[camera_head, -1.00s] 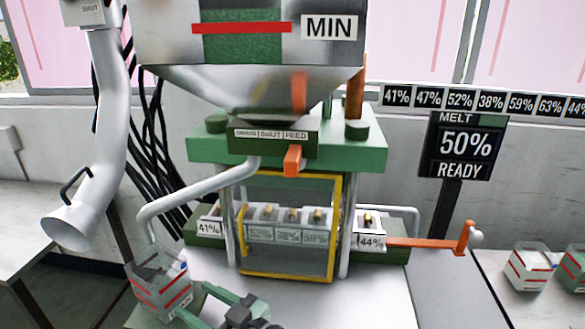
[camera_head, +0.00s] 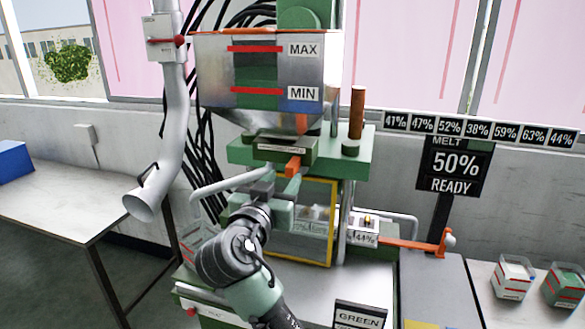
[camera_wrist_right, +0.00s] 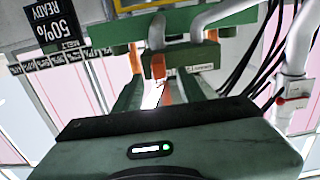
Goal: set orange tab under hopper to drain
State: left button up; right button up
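The orange tab (camera_head: 293,168) sticks out under the hopper (camera_head: 270,85), below a label plate (camera_head: 283,148) whose words are too small to read now. It sits right of the plate's middle. My right gripper (camera_head: 278,184) is raised in front of the machine, just below and beside the tab. In the right wrist view its two green fingers (camera_wrist_right: 160,90) stand apart, with the orange tab (camera_wrist_right: 158,66) showing in the gap just beyond the tips. I cannot tell whether they touch it. My left gripper is not in view.
A yellow-framed guard (camera_head: 333,220) stands below the tab, and a bent grey pipe (camera_head: 225,183) runs left of it. An orange lever (camera_head: 415,244) extends right. A clear bin (camera_head: 192,245) is partly hidden by my arm. Two small bins (camera_head: 512,277) stand on the right table.

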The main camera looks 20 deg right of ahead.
aim_at(289, 172)
jog(key=p+x, duration=0.1)
jog(key=x, duration=0.2)
jog(key=shift+w+d+r, duration=0.1)
jog(key=shift+r, duration=0.05)
jog(key=shift+w+d+p, duration=0.35)
jog(key=shift+w+d, duration=0.15)
jog(key=shift+w, duration=0.15)
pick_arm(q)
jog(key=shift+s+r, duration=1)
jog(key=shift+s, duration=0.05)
pick_arm(e)
grip_shut()
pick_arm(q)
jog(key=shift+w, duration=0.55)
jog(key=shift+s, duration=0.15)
